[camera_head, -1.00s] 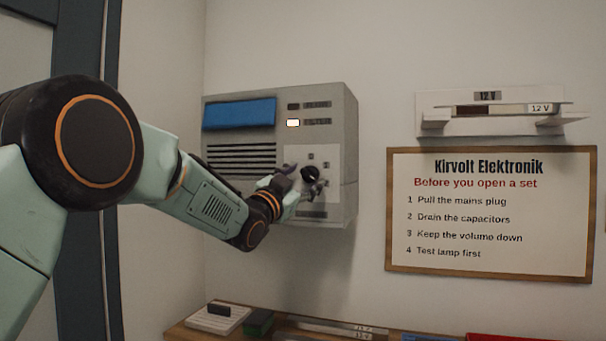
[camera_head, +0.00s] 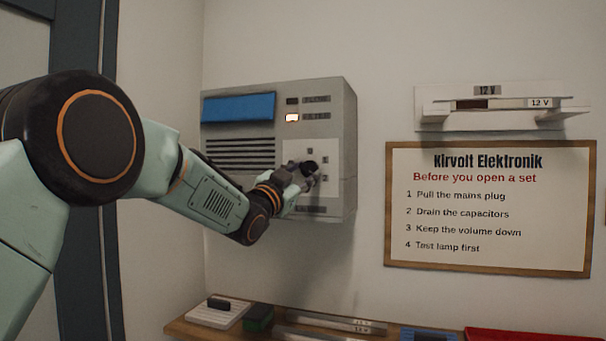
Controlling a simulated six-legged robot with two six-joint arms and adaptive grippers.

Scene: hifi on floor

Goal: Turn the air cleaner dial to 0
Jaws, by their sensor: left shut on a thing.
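The air cleaner (camera_head: 338,130) is a grey box on the wall with a blue panel, dark vent slots and a lit indicator. Its black dial (camera_head: 308,167) sits on a white plate (camera_head: 328,152) at the lower right of the front, with small marks around it that are too small to read. My left gripper (camera_head: 309,176) reaches in from the left and is shut on the dial, its fingers partly covering it. The dial's exact pointing direction is hard to tell. My right gripper is not in view.
A framed sign (camera_head: 488,208) and a white wall bracket (camera_head: 500,112) hang to the right of the air cleaner. A wooden shelf (camera_head: 190,331) below holds a white block (camera_head: 217,313), a green block (camera_head: 258,319) and other items. The wall around the air cleaner is clear.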

